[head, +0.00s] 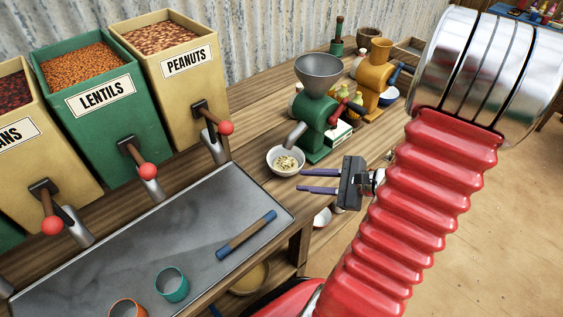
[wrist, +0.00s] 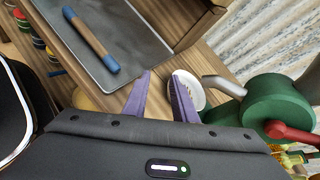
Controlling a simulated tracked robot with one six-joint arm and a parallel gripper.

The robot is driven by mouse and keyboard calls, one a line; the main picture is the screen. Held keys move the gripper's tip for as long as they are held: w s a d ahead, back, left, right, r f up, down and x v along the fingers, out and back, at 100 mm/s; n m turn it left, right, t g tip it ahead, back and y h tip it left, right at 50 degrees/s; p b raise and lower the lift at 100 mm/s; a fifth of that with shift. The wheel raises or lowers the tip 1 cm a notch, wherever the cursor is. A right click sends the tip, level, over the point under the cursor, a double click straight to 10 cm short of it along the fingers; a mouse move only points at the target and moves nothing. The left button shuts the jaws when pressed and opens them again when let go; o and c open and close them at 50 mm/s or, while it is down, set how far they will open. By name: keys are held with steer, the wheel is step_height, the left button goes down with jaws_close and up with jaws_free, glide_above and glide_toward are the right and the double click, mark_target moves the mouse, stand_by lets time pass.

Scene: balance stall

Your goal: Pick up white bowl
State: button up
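The white bowl (head: 275,167) stands on the wooden counter under the spout of the green grinder (head: 313,125), with pale chopped bits in it. It also shows in the wrist view (wrist: 197,94), partly hidden behind my right-hand finger. My gripper (head: 301,180) has two purple fingers spread apart, with nothing seen between them. In the head view the fingers point left, just in front and to the right of the bowl. In the wrist view (wrist: 161,77) the bowl lies to the right of the gap, mostly outside it. I cannot tell whether a finger touches it.
A grey metal tray (head: 190,235) lies to the left with a blue-and-wood stick (head: 246,235) and a teal cup (head: 171,284). Bins of lentils (head: 100,110) and peanuts (head: 180,85) stand behind. An orange grinder (head: 378,75) and a blue-and-white bowl (head: 390,95) are farther right.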

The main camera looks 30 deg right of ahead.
steer(key=d+m, duration=0.1)
steer(key=d+f+t+h, duration=0.1)
steer(key=s+d+m, duration=0.1)
steer(key=d, duration=0.1)
steer(key=shift+f+m+t, duration=0.15)
steer(key=shift+m+t, duration=0.15)
glide_toward(284, 172)
steer(key=x, duration=0.3)
steer(key=shift+w+a, duration=0.25)
steer(key=shift+w+a+f, duration=0.15)
steer(key=shift+w+a, duration=0.05)
steer(key=shift+w, duration=0.4)
steer(key=shift+x, duration=2.65)
steer(key=shift+d+f, duration=0.1)
steer(key=shift+d, duration=0.05)
steer(key=shift+c, duration=0.4)
